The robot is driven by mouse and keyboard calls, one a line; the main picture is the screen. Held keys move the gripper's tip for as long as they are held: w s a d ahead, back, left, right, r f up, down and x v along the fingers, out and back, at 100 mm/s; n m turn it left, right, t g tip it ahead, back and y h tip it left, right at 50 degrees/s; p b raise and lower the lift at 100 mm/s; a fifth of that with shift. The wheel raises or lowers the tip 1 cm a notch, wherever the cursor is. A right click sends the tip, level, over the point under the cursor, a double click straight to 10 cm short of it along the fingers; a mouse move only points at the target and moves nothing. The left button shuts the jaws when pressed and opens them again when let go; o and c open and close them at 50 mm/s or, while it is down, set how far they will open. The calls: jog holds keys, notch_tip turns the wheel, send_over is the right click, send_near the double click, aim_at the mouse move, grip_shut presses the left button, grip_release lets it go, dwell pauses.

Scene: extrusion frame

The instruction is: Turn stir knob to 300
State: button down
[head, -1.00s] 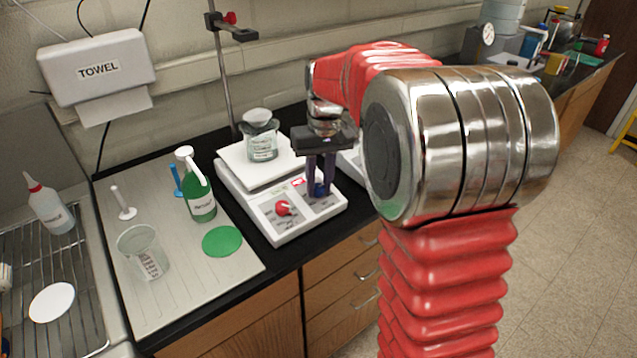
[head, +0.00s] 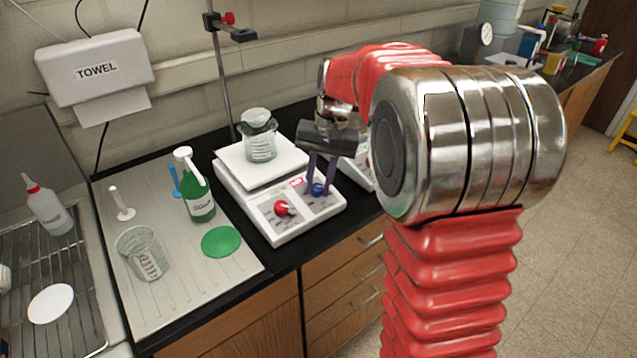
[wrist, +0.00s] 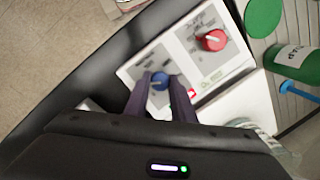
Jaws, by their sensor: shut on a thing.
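The hot plate stirrer (head: 290,232) is a white box with a square top plate, and its front panel has two knobs. The blue knob (head: 318,189) is on the right of the panel in the head view. The red knob (head: 283,208) is on the left. My gripper (head: 320,186) reaches down from above with its dark purple fingers on either side of the blue knob. In the wrist view the blue knob (wrist: 159,81) sits between the fingertips, and the red knob (wrist: 212,40) is clear of them. The dial numbers are too small to read.
A stoppered glass vessel (head: 259,138) stands on the top plate. A green bottle (head: 198,190), a green disc (head: 221,241) and a beaker (head: 143,254) are to the left. Another white device (head: 357,168) is partly hidden behind my arm.

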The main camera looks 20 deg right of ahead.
jog(key=c, duration=1.5)
grip_release()
jog(key=shift+r, duration=0.1)
jog(key=r, duration=0.4)
jog(key=d+r, duration=0.1)
jog(key=r, duration=0.4)
jog(key=d+r, duration=0.1)
jog(key=r, duration=0.3)
jog(key=shift+s+d+r, duration=0.15)
jog(key=shift+r, duration=0.05)
